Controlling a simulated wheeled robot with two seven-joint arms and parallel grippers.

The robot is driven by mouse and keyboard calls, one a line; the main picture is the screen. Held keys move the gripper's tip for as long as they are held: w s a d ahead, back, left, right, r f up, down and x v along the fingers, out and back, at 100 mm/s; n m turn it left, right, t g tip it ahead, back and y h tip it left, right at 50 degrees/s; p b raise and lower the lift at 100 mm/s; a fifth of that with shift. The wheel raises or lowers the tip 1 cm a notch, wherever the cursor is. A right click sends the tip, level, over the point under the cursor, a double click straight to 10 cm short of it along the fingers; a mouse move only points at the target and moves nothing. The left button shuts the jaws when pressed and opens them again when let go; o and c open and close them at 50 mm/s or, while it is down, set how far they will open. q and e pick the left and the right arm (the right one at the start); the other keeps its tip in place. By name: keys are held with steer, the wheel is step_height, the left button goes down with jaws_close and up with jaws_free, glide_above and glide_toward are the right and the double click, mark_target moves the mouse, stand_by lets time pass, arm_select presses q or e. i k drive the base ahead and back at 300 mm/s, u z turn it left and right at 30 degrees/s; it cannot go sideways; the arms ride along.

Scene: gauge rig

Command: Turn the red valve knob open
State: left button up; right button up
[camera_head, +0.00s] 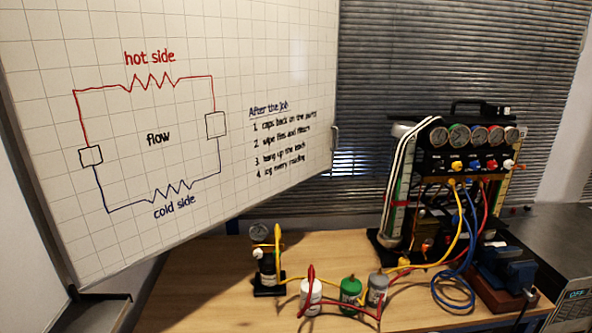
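The gauge rig (465,145) stands on the right part of the wooden bench, a black panel with a handle on top. A row of several round dials runs along its top. Neither of my grippers shows in this view, and nothing touches the knob.
Yellow, blue and red hoses hang in front of the rig; a blue coil (453,292) lies on the bench. White (311,297), green (350,291) and grey (377,289) canisters and a small pump with a gauge (266,262) stand left. A blue vise (505,268) sits right.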

mark_target(491, 165)
steer(key=z, duration=1.4)
